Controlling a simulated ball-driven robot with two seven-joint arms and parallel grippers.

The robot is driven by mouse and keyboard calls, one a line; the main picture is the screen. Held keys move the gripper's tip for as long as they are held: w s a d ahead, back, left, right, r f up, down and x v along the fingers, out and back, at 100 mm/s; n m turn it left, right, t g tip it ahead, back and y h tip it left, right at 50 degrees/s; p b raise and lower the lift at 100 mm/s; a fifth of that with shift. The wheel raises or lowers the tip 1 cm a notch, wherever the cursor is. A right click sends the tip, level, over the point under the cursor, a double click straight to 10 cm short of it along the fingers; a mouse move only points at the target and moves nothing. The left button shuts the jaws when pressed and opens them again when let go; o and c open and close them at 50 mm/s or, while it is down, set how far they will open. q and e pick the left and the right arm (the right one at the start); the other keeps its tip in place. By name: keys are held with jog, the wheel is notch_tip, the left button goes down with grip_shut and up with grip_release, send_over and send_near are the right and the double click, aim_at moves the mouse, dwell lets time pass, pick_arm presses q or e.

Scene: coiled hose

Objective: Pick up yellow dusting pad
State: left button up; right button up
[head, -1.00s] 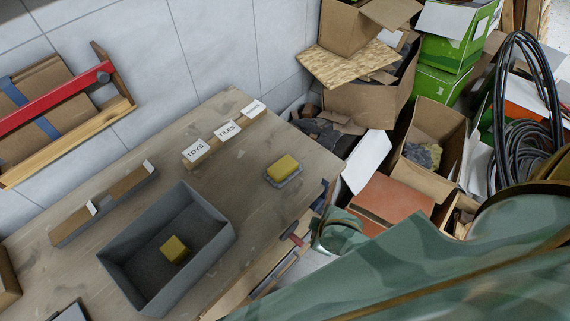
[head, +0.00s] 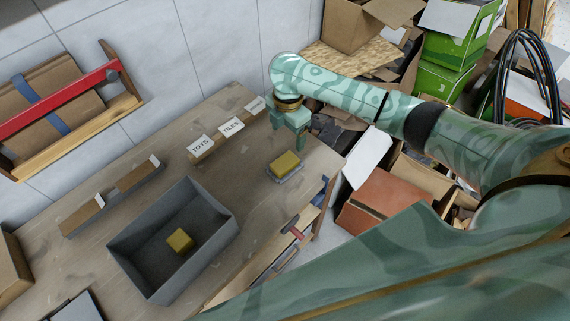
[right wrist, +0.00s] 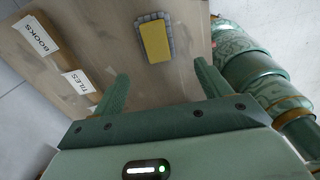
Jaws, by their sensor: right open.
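A yellow pad with a grey fringed underside (head: 285,163) lies on the wooden table near its right edge. It also shows in the right wrist view (right wrist: 155,42), beyond my fingers and apart from them. A second yellow block (head: 180,240) lies inside the grey bin (head: 222,225). My right gripper (head: 288,138) is open and empty, above the table just behind the fringed pad. Its two fingers also show in the right wrist view (right wrist: 161,75), one to each side of the pad's line. My left gripper is not in view.
A wooden rail with labels TOYS, TILES and BOOKS (head: 228,128) stands at the table's back edge. Boxes (head: 385,205) crowd the floor at right. The table around the fringed pad is clear.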

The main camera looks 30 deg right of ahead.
jog(key=b, duration=0.4)
send_over(286, 160)
jog(key=s, duration=0.1)
notch_tip(286, 160, down, 10)
jog(key=shift+a, duration=0.15)
jog(key=f+b, duration=0.2)
jog(key=f, duration=0.1)
jog(key=w+f+b, duration=0.1)
jog(key=f, duration=0.1)
jog(key=shift+f, duration=0.15)
jog(key=shift+s, duration=0.1)
jog(key=shift+c, duration=0.9)
jog(key=c, duration=0.9)
